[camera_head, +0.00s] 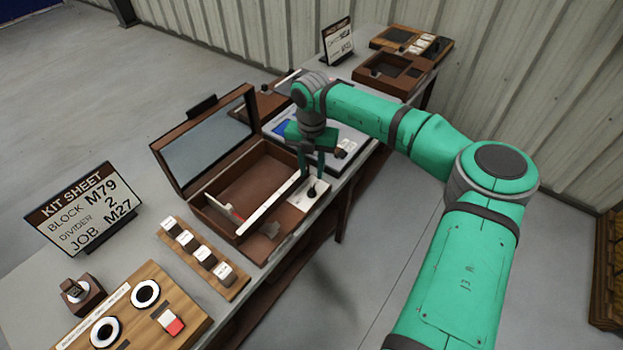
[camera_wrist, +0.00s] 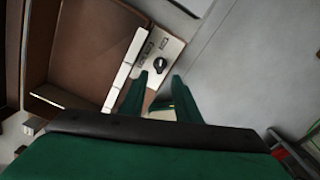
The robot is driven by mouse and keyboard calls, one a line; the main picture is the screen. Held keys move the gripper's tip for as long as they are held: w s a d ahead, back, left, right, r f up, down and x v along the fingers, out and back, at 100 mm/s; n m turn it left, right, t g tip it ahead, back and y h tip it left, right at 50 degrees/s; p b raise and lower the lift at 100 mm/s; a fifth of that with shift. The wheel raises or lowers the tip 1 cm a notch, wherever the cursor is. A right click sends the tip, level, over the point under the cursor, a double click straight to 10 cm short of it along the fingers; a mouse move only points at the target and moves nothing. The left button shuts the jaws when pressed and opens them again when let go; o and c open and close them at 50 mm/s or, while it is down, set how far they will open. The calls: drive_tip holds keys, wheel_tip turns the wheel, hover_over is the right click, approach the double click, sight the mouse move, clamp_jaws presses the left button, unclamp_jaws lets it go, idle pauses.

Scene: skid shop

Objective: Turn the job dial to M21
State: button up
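The job dial appears to be a small black knob (camera_wrist: 160,64) on a light plate (camera_wrist: 150,50) with small dark labels, which are too small to read. In the head view the knob (camera_head: 312,192) sits on the plate (camera_head: 308,203) beside the open brown box (camera_head: 255,185). My gripper (camera_wrist: 161,78) points down over the plate, with its two green fingertips apart on either side of the knob's near edge. It is open, and I cannot tell whether a finger touches the knob. The gripper (camera_head: 312,172) hides part of the plate in the head view. The knob's setting is not readable.
A kit sheet (camera_head: 82,210) on the bench reads block M79, divider 2, job M27. A wooden strip with several blocks (camera_head: 200,252) and a board with two round dials (camera_head: 135,310) stand at the near left. Trays (camera_head: 390,72) stand at the far end.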

drive_tip(key=shift+r, duration=1.6)
drive_tip(key=shift+a, duration=0.1)
